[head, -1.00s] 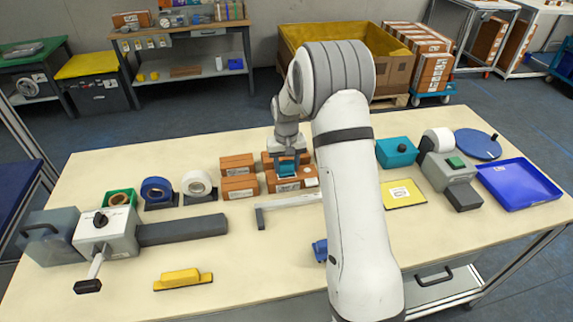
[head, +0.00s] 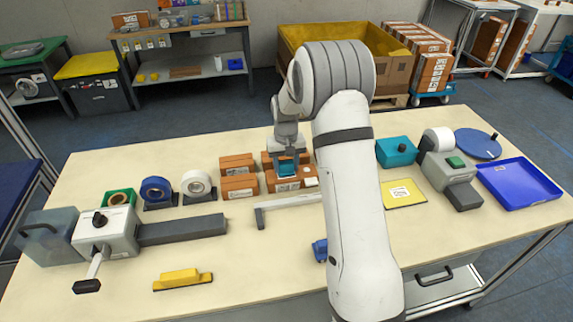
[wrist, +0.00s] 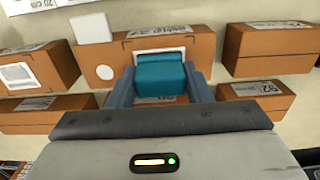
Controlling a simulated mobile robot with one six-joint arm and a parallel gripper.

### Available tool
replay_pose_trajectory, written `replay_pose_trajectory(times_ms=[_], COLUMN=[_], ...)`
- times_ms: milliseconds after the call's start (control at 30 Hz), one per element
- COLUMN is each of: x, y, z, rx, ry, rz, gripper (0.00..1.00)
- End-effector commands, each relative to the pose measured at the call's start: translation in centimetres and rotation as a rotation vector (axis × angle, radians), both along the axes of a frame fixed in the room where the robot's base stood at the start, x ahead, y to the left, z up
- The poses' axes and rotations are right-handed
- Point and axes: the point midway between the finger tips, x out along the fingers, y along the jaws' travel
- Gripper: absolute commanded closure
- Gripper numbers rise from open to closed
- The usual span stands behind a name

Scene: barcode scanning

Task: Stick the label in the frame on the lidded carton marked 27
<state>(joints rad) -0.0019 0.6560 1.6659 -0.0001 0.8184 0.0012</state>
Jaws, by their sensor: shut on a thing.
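My gripper (head: 286,163) is shut on a teal block (wrist: 161,76), with a blue finger on each side in the wrist view. The block is over a brown carton (wrist: 198,47), low at its face with a white-edged frame (wrist: 160,55); the block covers most of that frame. I cannot tell whether the block touches the carton. A white square piece (wrist: 90,28) is at the carton's upper left edge, and a round white dot (wrist: 105,72) is on its face. In the head view this carton (head: 284,187) is in the front row. No number 27 is readable, and no loose label shows.
Other brown cartons stand close by, two at left (head: 238,187) and one marked 92 (wrist: 262,88). A grey bracket (head: 290,200) lies in front. Tape rolls (head: 196,184), a teal box (head: 396,152), a yellow pad (head: 404,194) and a blue tray (head: 518,184) stand around.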

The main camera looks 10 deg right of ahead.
Motion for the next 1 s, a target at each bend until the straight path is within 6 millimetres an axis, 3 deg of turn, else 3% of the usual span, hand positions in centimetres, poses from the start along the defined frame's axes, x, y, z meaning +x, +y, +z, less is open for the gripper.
replay_pose_trajectory(times_ms=[367,1000], x=[-0.1,0.0], y=[0.0,0.0], z=[0.0,5.1], rx=[0.0,0.0], ry=[0.004,0.001], rz=[0.0,0.001], gripper=[0.8,0.8])
